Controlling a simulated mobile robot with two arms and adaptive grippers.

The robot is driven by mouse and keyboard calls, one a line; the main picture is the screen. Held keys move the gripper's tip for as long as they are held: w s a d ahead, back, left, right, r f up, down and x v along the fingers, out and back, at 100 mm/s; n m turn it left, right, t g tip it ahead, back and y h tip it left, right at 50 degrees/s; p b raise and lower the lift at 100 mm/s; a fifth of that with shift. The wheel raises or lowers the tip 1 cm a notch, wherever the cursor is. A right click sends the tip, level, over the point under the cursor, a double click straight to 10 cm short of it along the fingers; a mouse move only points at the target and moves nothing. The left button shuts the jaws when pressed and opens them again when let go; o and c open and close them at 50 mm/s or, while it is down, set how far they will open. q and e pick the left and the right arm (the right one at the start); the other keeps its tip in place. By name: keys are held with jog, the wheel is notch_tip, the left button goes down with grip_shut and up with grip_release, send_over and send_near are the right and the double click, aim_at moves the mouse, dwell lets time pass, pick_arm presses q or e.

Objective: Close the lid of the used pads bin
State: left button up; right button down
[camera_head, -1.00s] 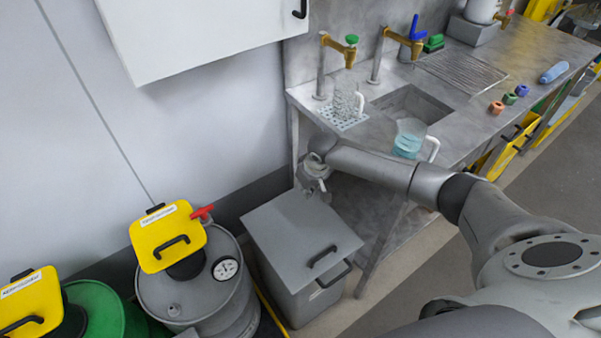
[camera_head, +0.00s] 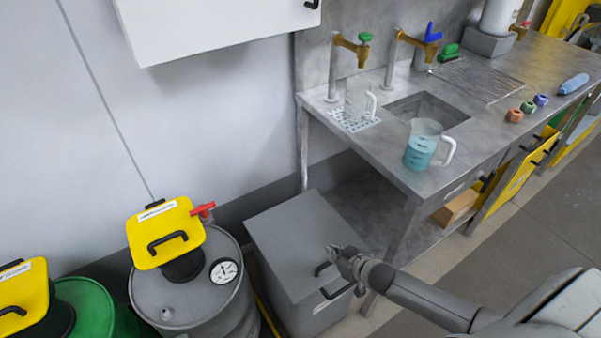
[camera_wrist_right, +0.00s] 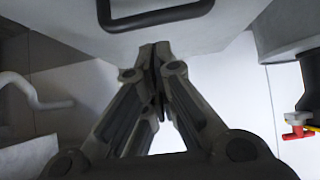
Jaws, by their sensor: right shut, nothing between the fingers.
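The grey used pads bin (camera_head: 318,314) stands on the floor beside the sink bench in the head view. Its flat grey lid (camera_head: 285,235) lies over the top and looks closed. A dark handle is on the lid's front part, partly hidden by my right gripper (camera_head: 335,252), and another handle is on the bin's front. My right gripper is shut and empty over the lid's front right edge, by the handle. In the right wrist view, its fingertips (camera_wrist_right: 156,48) are together below a dark handle (camera_wrist_right: 155,14) on a grey surface. Contact cannot be told. My left gripper is not in view.
A grey drum (camera_head: 190,300) with a yellow lid (camera_head: 165,232) and red valve lever (camera_head: 203,209) stands left of the bin. The steel bench (camera_head: 375,150) is to the right, with a jug (camera_head: 421,148) near its front edge. A wall is behind.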

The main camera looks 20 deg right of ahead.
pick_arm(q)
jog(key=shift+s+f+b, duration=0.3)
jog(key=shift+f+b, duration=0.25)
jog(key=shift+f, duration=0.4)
pick_arm(e)
jog(key=shift+s+d+f, duration=0.1)
jog(key=shift+s+f, duration=0.1)
jog(key=shift+f, duration=0.5)
jog(key=shift+s+f, duration=0.15)
jog(key=shift+f, duration=0.55)
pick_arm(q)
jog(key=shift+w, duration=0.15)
pick_arm(e)
jog(key=shift+r+p, duration=0.4)
jog(key=shift+p, duration=0.05)
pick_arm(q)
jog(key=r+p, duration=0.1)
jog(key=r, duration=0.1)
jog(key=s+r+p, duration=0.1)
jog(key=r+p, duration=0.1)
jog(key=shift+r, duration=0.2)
pick_arm(e)
jog(key=v, duration=1.2)
jog(key=shift+r, duration=0.45)
